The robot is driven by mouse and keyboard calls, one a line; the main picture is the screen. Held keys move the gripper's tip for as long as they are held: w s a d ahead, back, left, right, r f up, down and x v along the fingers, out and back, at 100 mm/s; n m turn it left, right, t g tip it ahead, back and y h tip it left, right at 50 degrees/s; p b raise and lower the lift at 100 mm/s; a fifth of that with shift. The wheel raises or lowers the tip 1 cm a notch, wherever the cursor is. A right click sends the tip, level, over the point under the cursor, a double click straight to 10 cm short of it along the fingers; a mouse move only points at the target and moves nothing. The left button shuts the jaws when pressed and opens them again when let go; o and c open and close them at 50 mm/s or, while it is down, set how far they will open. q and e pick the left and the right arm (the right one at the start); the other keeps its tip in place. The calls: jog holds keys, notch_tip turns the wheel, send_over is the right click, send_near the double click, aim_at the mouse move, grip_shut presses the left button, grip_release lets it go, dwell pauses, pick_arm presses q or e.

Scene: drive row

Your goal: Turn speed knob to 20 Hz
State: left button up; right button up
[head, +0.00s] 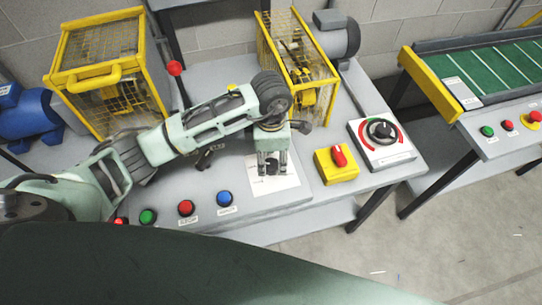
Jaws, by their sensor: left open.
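A black round knob (381,129) sits on a white box with a red arc scale, at the right end of the grey bench. I cannot read its numbers or its setting. My left gripper (272,168) points down, open, over a white plate (285,182) left of the yellow switch box. A dark part shows between its fingers, possibly another knob; the fingers hide much of it, and I cannot tell whether they touch it. Which of the two is the speed knob cannot be read here. My right gripper is not in view.
Green (148,216), red (186,208) and blue (224,199) buttons line the bench front. Yellow cages (100,65) stand behind. A green conveyor (502,67) is at right, beyond a floor gap.

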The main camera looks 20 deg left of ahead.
pick_arm(q)
jog(key=shift+f, duration=0.7)
jog(key=c, duration=1.1)
jog(key=shift+o, duration=0.2)
jog(key=shift+w+b, duration=0.15)
jog(key=shift+b, duration=0.6)
jog(key=shift+r+m, duration=0.15)
jog(key=shift+m, duration=0.15)
jog(key=o, duration=1.1)
jog(key=shift+c, duration=0.2)
